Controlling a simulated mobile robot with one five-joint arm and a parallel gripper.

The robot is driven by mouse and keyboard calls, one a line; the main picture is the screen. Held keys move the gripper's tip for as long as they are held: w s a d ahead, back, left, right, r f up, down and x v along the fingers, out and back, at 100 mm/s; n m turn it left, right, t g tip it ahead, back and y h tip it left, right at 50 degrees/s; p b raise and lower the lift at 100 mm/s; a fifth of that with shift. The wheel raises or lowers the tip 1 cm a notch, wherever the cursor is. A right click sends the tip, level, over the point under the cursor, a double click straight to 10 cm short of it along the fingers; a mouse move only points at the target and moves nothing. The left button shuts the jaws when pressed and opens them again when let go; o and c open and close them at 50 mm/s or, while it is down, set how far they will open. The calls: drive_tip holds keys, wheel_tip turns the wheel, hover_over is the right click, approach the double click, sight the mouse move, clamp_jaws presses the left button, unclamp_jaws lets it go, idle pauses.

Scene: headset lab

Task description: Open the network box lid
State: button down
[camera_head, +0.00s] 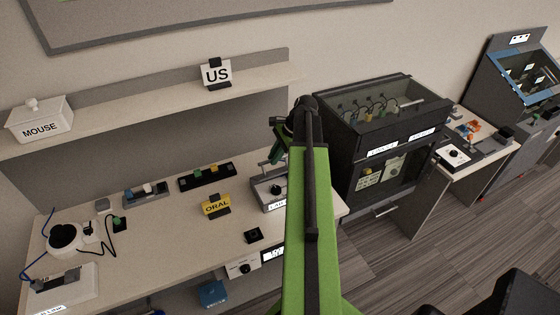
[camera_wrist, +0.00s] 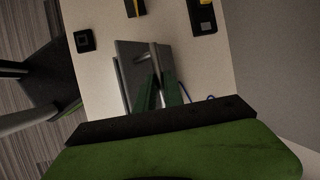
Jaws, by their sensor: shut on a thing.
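The network box (camera_head: 265,196) appears to be the small grey box with a knob and a partly hidden white label at the right end of the workbench. In the wrist view, its grey lid (camera_wrist: 128,62) shows with a thin metal bar handle (camera_wrist: 154,60). My gripper (camera_head: 272,163) is over the back of the box in the head view. In the wrist view, my green fingers (camera_wrist: 158,88) are shut on the bar handle. My arm covers the right part of the box in the head view. How far the lid stands open is hard to tell.
A yellow ORAL sign (camera_head: 216,206) and a dark tray (camera_head: 207,177) stand left of the box. A small black square device (camera_head: 253,235) lies in front. A black glass-topped cabinet (camera_head: 395,110) stands to the right. A shelf (camera_head: 150,112) runs above the bench.

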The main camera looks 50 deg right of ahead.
drive_tip(key=shift+w+d+r, duration=0.15)
drive_tip(key=shift+w+d, duration=0.15)
drive_tip(key=shift+w, duration=0.3)
drive_tip(key=c, duration=1.5)
unclamp_jaws()
drive_tip(key=shift+w+d, duration=0.1)
drive_tip(key=shift+o, duration=0.2)
drive_tip(key=p+v, duration=1.6)
drive_tip(key=v, duration=0.1)
drive_tip(key=shift+s, duration=0.25)
